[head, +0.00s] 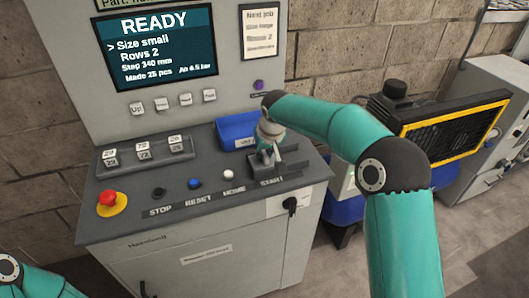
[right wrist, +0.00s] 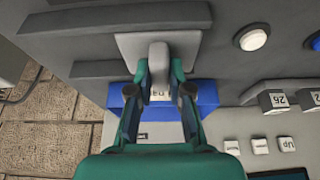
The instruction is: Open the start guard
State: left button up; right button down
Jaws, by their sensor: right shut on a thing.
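The start guard (right wrist: 130,45) is a light grey cover with a raised tab (right wrist: 158,56), seen from above in the right wrist view. In the head view the guard (head: 258,168) is a grey piece just behind the START label, partly hidden by my right gripper (head: 268,152). My right gripper's two fingers (right wrist: 159,74) are shut on the tab, one on each side. The guard looks down over the start button, which I cannot see. Part of my left arm shows at the lower left of the head view; its gripper is out of view.
A blue bin (head: 232,130) stands right behind the guard. The white HOME button (head: 228,174), blue RESET button (head: 194,183), black STOP button (head: 158,192) and red emergency stop (head: 108,198) lie to the left. A screen (head: 155,47) above reads READY.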

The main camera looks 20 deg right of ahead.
jog(key=d, duration=0.7)
jog(key=shift+w+d+p, duration=0.15)
jog(key=shift+d+p, duration=0.15)
jog(key=shift+p, duration=0.1)
jog(key=c, duration=1.1)
grip_release()
jog(key=shift+r, duration=0.1)
jog(key=v, duration=1.1)
jog(key=shift+s+a+r, duration=0.1)
jog(key=shift+s+r, duration=0.15)
jog(key=shift+r, duration=0.1)
